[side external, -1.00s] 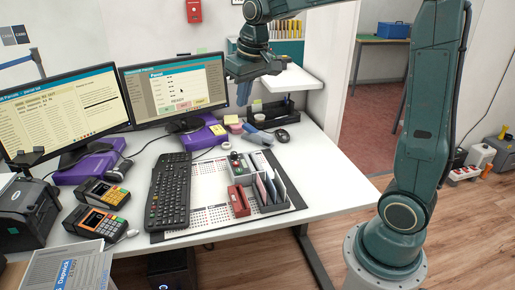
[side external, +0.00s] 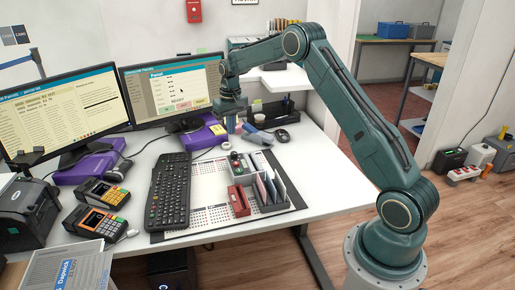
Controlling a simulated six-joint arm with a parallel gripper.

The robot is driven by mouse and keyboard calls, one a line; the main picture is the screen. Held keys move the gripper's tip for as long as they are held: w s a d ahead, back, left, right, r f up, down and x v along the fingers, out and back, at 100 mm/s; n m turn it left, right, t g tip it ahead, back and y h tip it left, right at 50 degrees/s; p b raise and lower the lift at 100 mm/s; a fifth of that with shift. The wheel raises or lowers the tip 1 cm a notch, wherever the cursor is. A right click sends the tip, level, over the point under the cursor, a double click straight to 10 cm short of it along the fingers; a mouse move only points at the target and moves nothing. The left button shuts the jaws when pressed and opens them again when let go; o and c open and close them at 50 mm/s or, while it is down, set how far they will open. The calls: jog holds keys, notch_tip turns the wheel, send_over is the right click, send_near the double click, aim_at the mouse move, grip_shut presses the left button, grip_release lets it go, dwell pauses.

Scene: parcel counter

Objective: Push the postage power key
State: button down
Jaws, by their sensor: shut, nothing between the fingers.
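My gripper (side external: 231,127) points down over the back middle of the white counter (side external: 150,147), in front of the right monitor's right edge. Its fingers are shut and empty. A small grey box with a green and a red button (side external: 236,160) stands below and slightly right of it, on the desk mat; the fingers look clear of it. I cannot read any label, so I cannot tell whether the postage power key is on this box.
A black keyboard (side external: 168,190), two card terminals (side external: 97,205) and a printer (side external: 27,212) are to the left. A grey organiser with upright dividers (side external: 270,195) and a red tray (side external: 239,201) sit in front.

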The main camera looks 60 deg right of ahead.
send_over(236, 163)
notch_tip(236, 163, down, 6)
jog(key=shift+d+r, duration=0.15)
jog(key=shift+r, duration=0.05)
jog(key=shift+f, duration=0.1)
jog(key=shift+f, duration=3.8)
jog(key=shift+f, duration=0.7)
jog(key=shift+r, duration=0.7)
jog(key=shift+w+r, duration=0.1)
jog(key=shift+r, duration=0.7)
dwell(1.3)
